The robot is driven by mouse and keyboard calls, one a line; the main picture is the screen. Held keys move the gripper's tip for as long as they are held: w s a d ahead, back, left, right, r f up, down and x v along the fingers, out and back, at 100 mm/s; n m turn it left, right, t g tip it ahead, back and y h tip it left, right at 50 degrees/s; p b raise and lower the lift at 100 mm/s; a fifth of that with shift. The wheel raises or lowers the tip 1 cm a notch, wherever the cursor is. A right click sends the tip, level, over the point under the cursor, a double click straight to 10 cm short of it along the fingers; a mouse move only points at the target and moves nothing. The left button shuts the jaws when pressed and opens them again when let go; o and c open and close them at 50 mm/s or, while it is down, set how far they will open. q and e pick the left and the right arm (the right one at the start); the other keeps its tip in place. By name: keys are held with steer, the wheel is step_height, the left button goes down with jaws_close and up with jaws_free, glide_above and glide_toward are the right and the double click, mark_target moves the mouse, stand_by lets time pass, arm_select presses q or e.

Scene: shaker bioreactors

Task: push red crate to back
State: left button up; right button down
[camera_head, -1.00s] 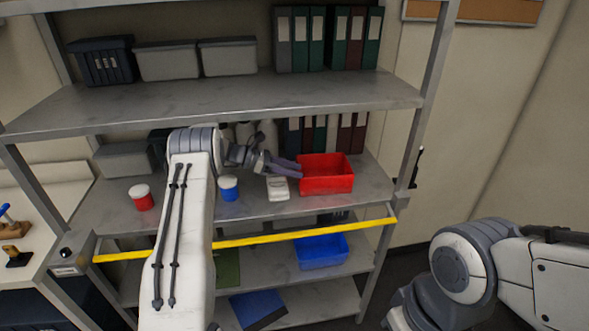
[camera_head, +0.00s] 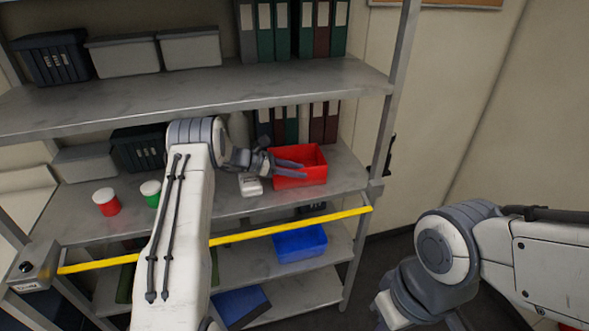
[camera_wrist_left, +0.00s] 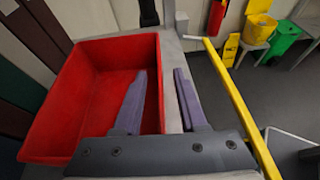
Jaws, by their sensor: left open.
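The red crate (camera_head: 313,177) stands on the middle shelf near its right end, and it fills the left of the left wrist view (camera_wrist_left: 62,105). My left gripper (camera_head: 303,170) reaches in from the left over the crate. In the left wrist view the open fingers (camera_wrist_left: 160,80) straddle one crate wall, one finger on the inner side and one outside over the shelf. I cannot tell whether either finger touches the wall. The crate looks empty where visible. My right arm shows at lower right, its gripper out of view.
A white item (camera_head: 250,185) lies left of the crate. Binders (camera_head: 317,122) stand behind it. A red jar (camera_head: 106,202) and a green jar (camera_head: 151,193) stand further left. A yellow bar (camera_head: 290,227) runs along the shelf front. A blue crate (camera_head: 299,243) sits below.

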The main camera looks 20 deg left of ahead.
arm_select(q)
jaws_close()
stand_by(1.4)
